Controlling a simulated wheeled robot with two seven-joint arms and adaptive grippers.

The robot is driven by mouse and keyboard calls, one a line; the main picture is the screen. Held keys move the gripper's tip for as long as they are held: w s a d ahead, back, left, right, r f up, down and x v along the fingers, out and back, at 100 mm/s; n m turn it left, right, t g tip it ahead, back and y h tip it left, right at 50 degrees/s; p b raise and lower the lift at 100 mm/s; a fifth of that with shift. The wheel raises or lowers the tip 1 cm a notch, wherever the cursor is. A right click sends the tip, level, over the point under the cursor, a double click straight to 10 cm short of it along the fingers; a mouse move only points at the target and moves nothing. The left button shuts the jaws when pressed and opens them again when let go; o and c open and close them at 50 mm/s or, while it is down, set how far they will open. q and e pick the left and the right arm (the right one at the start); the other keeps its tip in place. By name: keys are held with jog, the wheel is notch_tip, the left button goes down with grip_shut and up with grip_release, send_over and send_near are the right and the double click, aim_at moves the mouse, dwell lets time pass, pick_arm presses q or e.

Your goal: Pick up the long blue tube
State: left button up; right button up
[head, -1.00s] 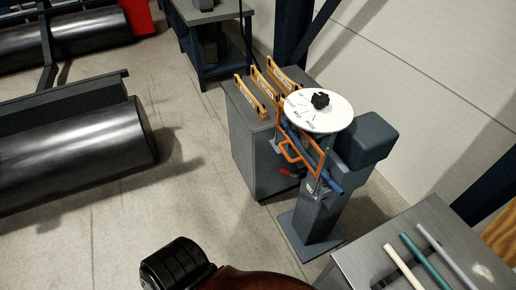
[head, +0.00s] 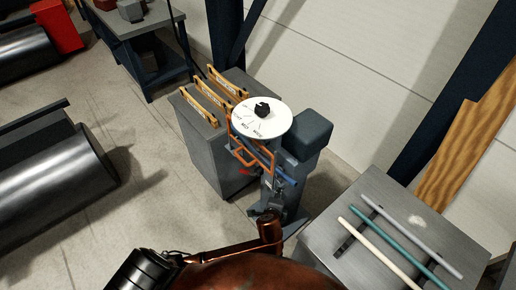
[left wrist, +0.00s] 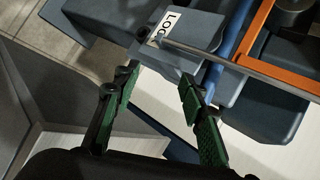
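A blue tube (head: 287,179) sits in the bending machine under the round white dial (head: 262,118); part of it is hidden by the orange frame. It also shows in the left wrist view (left wrist: 227,40), beyond my right-hand finger. On the metal table at right lie a grey-blue tube (head: 425,236), a teal tube (head: 412,246) and a cream tube (head: 380,253), side by side. My left gripper (left wrist: 157,84) has its green-padded fingers apart with nothing between them, close to a grey block labelled "Lock" (left wrist: 190,27). My right gripper is not in view.
The orange frame (head: 250,155) and the machine's grey housing (head: 303,133) stand close around the tube. A grey cabinet (head: 215,150) with yellow-edged racks is behind left. The metal table (head: 330,225) is at right; large dark cylinders lie at far left.

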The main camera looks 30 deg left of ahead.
aim_at(290, 183)
pick_arm(q)
notch_tip(290, 183, up, 7)
jog(key=w+d+m+t, duration=0.2)
jog(key=d, duration=0.1)
jog(key=p+x, duration=0.1)
jog(key=x, duration=0.2)
jog(key=p+x, duration=0.1)
jog(key=x, duration=0.3)
jog(key=shift+s+d+f, duration=0.15)
jog(key=shift+s+f, duration=0.05)
jog(key=shift+f, duration=0.2)
jog(key=shift+c, duration=0.2)
jog(key=shift+s, duration=0.1)
grip_shut()
